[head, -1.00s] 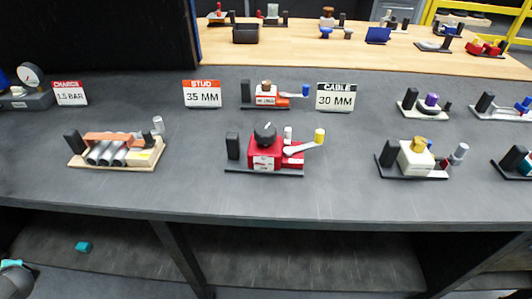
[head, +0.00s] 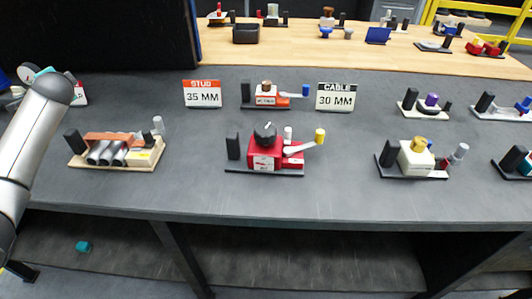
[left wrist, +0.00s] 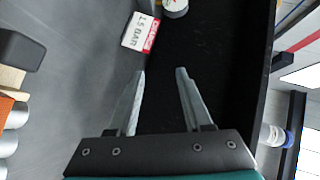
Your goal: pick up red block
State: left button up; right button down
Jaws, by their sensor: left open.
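A red block (head: 264,152) with a black knob on top stands upright on a dark base plate at the middle of the dark table in the head view. A white lever with a yellow end reaches to its right. My left arm enters from the left in the head view, its far end over the table's left side, far from the red block. In the left wrist view my left gripper (left wrist: 160,72) is open and empty, its two fingers apart, pointing toward a 1.5 BAR sign. The red block does not show in that view. My right gripper is not in view.
An orange-topped device with grey cylinders (head: 115,150) stands left of the red block, a cream block (head: 415,158) right of it. Behind are a small device (head: 266,95) and signs reading 35 MM (head: 202,94) and 30 MM (head: 335,97). Table between them is clear.

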pick_arm(q)
jog(key=w+d+r+n+t+h, duration=0.15)
jog(key=w+d+r, duration=0.25)
jog(key=d, duration=0.4)
jog(key=n+g+h, duration=0.5)
jog(key=g+h, duration=0.3)
jog(key=h, duration=0.1)
send_near(231, 135)
jog(key=f, duration=0.2)
jog(key=shift+y, duration=0.25)
jog(key=x, duration=0.6)
jog(key=shift+w+d+r, duration=0.2)
jog(key=shift+w, duration=0.2)
jog(key=shift+x, duration=2.95)
jog(key=shift+d, duration=0.15)
jog(key=shift+c, duration=0.2)
